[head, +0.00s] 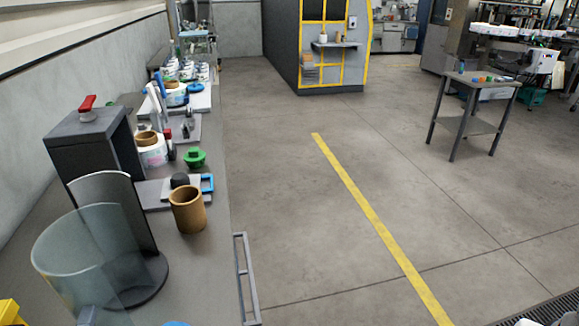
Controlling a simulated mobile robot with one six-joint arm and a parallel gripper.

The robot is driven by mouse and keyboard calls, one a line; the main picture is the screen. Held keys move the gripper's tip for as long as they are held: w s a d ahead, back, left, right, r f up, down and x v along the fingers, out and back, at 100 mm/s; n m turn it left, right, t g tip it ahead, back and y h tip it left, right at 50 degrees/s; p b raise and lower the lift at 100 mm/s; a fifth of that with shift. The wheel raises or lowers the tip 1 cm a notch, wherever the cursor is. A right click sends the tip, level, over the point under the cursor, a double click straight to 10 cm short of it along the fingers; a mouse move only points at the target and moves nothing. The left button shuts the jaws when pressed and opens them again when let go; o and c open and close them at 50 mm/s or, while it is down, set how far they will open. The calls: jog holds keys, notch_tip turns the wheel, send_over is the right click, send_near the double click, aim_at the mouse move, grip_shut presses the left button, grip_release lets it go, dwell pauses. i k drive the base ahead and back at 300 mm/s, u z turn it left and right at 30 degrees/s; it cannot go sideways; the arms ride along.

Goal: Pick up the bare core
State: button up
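The bare core (188,212) is a short brown cardboard tube. It stands upright on the grey bench near its right edge, its open top showing. Another brown core end (147,138) shows at the top of a white labelled roll (153,154) farther back on the bench. My gripper is not in view.
The long grey bench (205,262) runs along the left wall. A clear curved guard (85,262) and a dark machine stand left of the bare core. The floor (290,220) to the right is open.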

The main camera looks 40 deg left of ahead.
aim_at(187, 204)
jog(key=i, duration=2.25)
jog(key=u, duration=3.5)
jog(key=i, duration=1.45)
jog(key=z, duration=0.05)
